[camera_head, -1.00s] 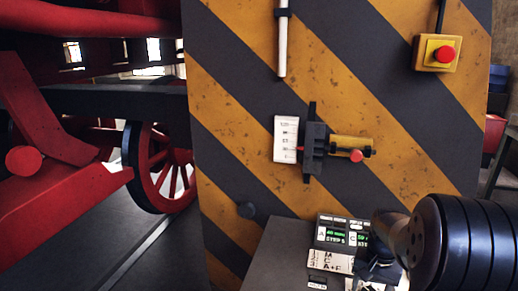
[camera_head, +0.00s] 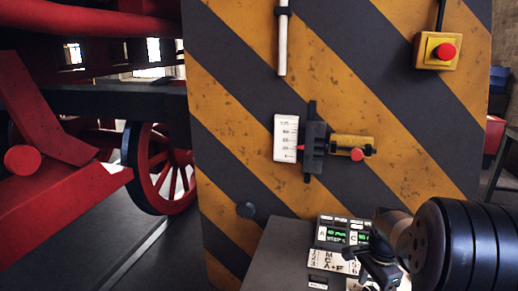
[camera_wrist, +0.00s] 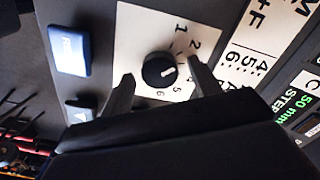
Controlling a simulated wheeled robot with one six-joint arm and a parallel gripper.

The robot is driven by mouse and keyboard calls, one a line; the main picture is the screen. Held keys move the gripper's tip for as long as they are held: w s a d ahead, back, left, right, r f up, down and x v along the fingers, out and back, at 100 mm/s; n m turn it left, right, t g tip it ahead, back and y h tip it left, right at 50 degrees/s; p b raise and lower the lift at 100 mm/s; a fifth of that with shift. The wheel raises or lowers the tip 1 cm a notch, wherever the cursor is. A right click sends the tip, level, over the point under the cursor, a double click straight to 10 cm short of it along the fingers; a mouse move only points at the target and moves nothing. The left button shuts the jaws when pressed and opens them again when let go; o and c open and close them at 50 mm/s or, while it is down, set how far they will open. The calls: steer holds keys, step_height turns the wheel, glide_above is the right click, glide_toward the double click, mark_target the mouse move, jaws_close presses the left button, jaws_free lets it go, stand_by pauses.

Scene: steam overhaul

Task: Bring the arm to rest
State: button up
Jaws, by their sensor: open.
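My gripper (camera_wrist: 162,82) is open in the wrist view. Its two dark fingers stand on either side of a round black knob (camera_wrist: 158,70) with a white pointer mark, on a white numbered dial plate. I cannot tell whether the fingers touch the knob. In the head view my dark arm is at the lower right, with my gripper (camera_head: 368,268) low over the control panel (camera_head: 265,262). The fingertips are hard to make out there.
A blue button (camera_wrist: 68,50) sits beside the dial. Lit green displays (camera_head: 345,234) are on the panel. A red-wheeled locomotive (camera_head: 165,165) is at left.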

steer(key=shift+m, duration=0.4)
steer(key=shift+r, duration=2.5)
